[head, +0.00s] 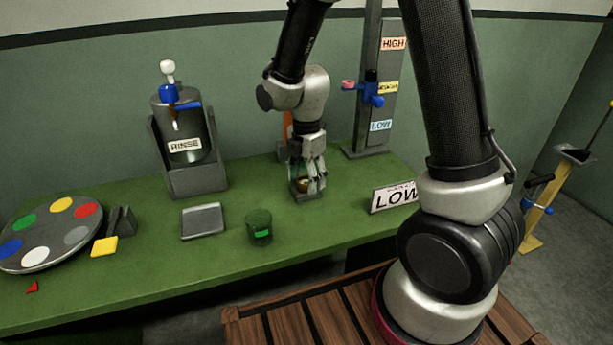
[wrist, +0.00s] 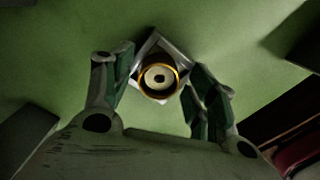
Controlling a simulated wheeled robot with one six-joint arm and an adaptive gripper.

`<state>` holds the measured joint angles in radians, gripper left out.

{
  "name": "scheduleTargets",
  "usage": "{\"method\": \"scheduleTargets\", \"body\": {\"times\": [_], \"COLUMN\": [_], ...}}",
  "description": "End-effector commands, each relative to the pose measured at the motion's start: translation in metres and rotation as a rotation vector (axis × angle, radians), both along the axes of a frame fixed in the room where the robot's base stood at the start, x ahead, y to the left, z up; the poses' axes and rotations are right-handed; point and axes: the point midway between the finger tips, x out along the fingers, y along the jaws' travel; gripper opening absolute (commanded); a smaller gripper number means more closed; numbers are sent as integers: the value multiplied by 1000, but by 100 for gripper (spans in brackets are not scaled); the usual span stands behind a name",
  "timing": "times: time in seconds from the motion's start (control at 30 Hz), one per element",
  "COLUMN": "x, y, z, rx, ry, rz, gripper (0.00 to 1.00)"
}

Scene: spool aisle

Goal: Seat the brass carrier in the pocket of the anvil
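The brass carrier (wrist: 174,88) is a gold ring with a pale face and a dark centre hole. In the wrist view it lies within the square outline of the grey metal anvil (wrist: 147,47). I cannot tell how deep it sits in the pocket. In the head view the anvil (head: 308,196) stands on the green bench under my gripper (head: 307,180), and the carrier (head: 302,184) shows partly between the fingers. In the wrist view my gripper (wrist: 160,68) has its green-padded fingers spread on either side of the carrier, with small gaps showing.
A dark green cup (head: 259,228) and a grey tray (head: 202,221) are to the left. The RINSE vessel (head: 184,125) and a post with HIGH and LOW labels (head: 374,105) stand behind. Bare bench lies in front of the anvil.

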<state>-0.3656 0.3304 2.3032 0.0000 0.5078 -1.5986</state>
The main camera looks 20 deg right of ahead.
Motion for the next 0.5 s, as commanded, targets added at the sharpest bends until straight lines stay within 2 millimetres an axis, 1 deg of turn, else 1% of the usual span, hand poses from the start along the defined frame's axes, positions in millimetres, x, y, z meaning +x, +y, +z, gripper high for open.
{"method": "scheduleTargets", "body": {"times": [0.17,0.27,0.37,0.47,0.5], "x": [0,0,1,1,2], "y": [0,0,0,0,1], "z": [0,5,19,40,50], "rx": [0,1,2,2,3], "ry": [0,-2,-4,-6,-6], "rz": [0,0,0,0,0], "gripper": [58,58,58,58,58]}}
